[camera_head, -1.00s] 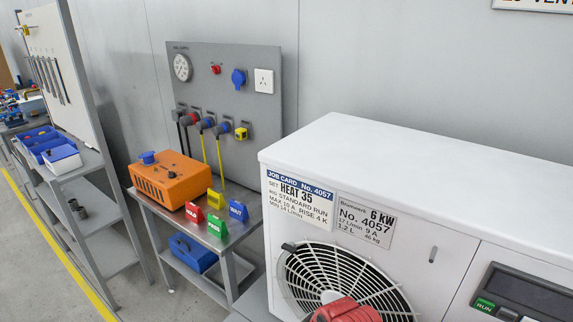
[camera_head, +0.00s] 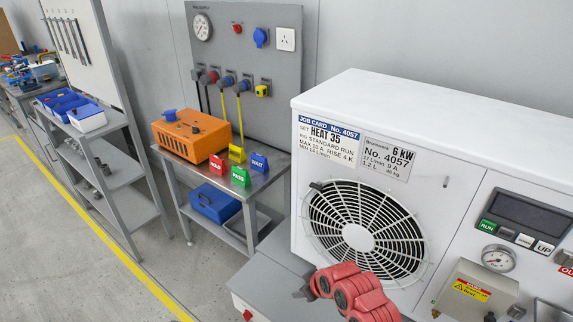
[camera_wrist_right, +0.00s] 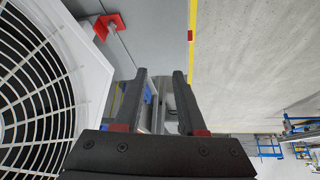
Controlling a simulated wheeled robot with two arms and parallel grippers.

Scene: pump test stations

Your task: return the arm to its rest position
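My right arm (camera_head: 352,290), with red links, reaches in at the bottom of the head view, in front of the white heat pump unit (camera_head: 330,88). Its dark gripper (camera_head: 300,292) points left, just below the fan grille (camera_head: 318,222). In the right wrist view the two dark fingers of my right gripper (camera_wrist_right: 160,74) stand apart with nothing between them. The fan grille (camera_wrist_right: 30,90) is close on the left of that view, apart from the fingers. My left gripper is not in view.
A grey bench (camera_head: 262,280) is under the unit. Left of it is a metal table (camera_head: 238,190) with an orange box (camera_head: 190,137) and coloured tags. A valve box (camera_head: 474,290) and gauge (camera_head: 497,258) are at right. Open floor (camera_head: 60,260) lies at left.

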